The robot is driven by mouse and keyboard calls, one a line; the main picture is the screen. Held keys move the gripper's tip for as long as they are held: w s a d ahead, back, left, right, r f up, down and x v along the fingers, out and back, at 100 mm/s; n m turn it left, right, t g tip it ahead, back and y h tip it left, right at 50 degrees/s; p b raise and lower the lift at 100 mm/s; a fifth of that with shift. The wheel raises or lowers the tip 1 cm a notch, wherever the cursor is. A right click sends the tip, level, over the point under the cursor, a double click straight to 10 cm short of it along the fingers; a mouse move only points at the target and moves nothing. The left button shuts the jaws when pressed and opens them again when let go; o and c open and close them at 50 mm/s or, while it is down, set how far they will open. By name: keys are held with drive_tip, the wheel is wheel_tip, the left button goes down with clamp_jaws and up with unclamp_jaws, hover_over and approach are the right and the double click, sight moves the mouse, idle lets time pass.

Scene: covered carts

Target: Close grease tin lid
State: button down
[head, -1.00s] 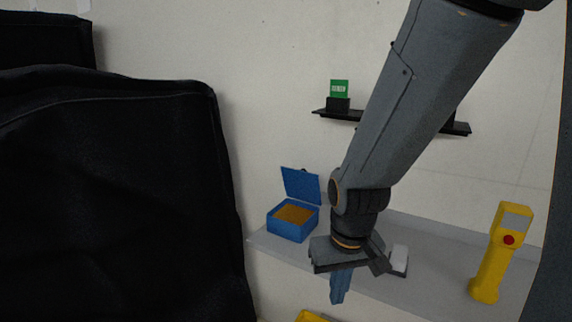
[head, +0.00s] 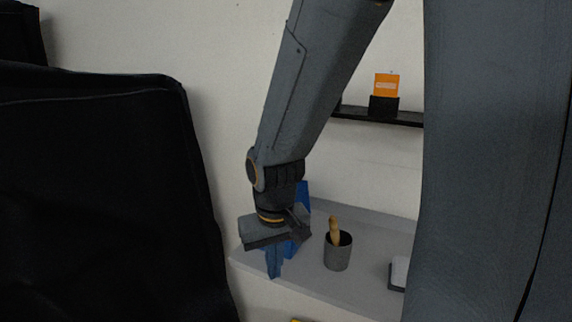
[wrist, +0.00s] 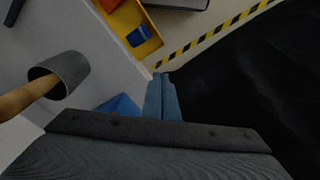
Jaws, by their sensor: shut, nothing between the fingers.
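The blue grease tin (head: 289,249) stands on the grey shelf, mostly hidden behind my gripper. Its blue lid (head: 303,194) stands raised at the back, partly covered by my arm. My gripper (head: 273,272) points down in front of the tin with its blue fingers together and empty. In the wrist view the shut fingers (wrist: 163,97) show beside a blue corner of the tin (wrist: 121,106). I cannot tell whether they touch it. The tin's inside is hidden now.
A grey cup (head: 337,252) with a wooden-handled tool stands right of the tin on the shelf (head: 330,287). A black covered cart (head: 100,190) is close on the left. An orange card (head: 386,85) stands on the wall ledge. A yellow bin (wrist: 133,32) lies below the shelf.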

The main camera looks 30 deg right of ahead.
drive_tip(key=w+d+r+m+t+h+b, duration=0.25)
drive_tip(key=w+d+r+m, duration=0.3)
drive_tip(key=w+r, duration=0.45)
drive_tip(key=w+d+r+m+t+h+b, duration=0.1)
drive_tip(key=w+d+r+m+h, duration=0.35)
drive_tip(key=w+d+r, duration=0.4)
drive_tip(key=shift+y, duration=0.4)
drive_tip(key=w+f+p, duration=0.1)
drive_tip(key=f, duration=0.1)
drive_tip(key=f+p, duration=0.1)
drive_tip(key=f, duration=0.1)
drive_tip(key=w+f+p, duration=0.1)
drive_tip(key=f, duration=0.1)
drive_tip(key=shift+w+d+f+p, duration=0.15)
drive_tip(key=shift+w+d+p, duration=0.2)
drive_tip(key=shift+d, duration=0.05)
drive_tip(key=shift+s+a+f, duration=0.1)
drive_tip(key=shift+s+a, duration=0.05)
drive_tip(key=shift+a+f+b, duration=0.15)
drive_tip(key=shift+b, duration=0.6)
